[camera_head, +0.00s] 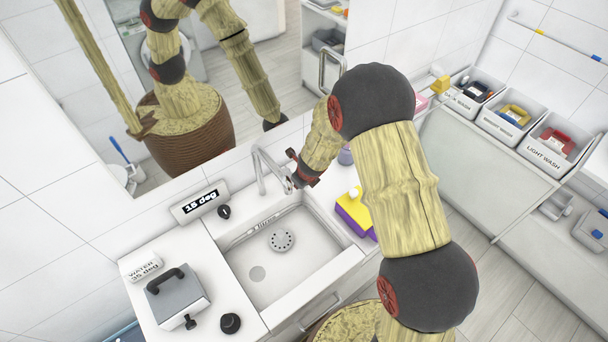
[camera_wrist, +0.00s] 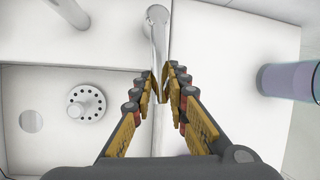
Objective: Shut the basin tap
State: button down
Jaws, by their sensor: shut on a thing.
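The chrome basin tap (camera_head: 262,168) stands at the back edge of the white basin (camera_head: 238,282), with its bent spout over the bowl. My gripper (camera_head: 303,180) is at the right side of the tap, partly hidden by its own wrist. In the wrist view the tap (camera_wrist: 158,28) comes down from the top, and my gripper (camera_wrist: 167,83) is shut on a thin part of it. The fingers mostly hide that part. I cannot make out a stream of water in the bowl.
A yellow and purple sponge (camera_head: 355,212) lies right of the basin. A purple cup (camera_wrist: 287,80) stands to the right in the wrist view. A mirror (camera_head: 215,80) hangs behind.

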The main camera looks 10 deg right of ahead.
jog(key=shift+s+a+m+h+p, duration=0.2)
jog(key=shift+a+m+h+p, duration=0.1)
jog(key=shift+a+m+p, duration=0.25)
jog(key=shift+d, duration=0.1)
jog(key=c, duration=1.7)
grip_release()
jog(key=shift+c, duration=0.2)
jog(key=v, duration=0.7)
jog(key=shift+r, duration=0.2)
jog(key=shift+s, duration=0.1)
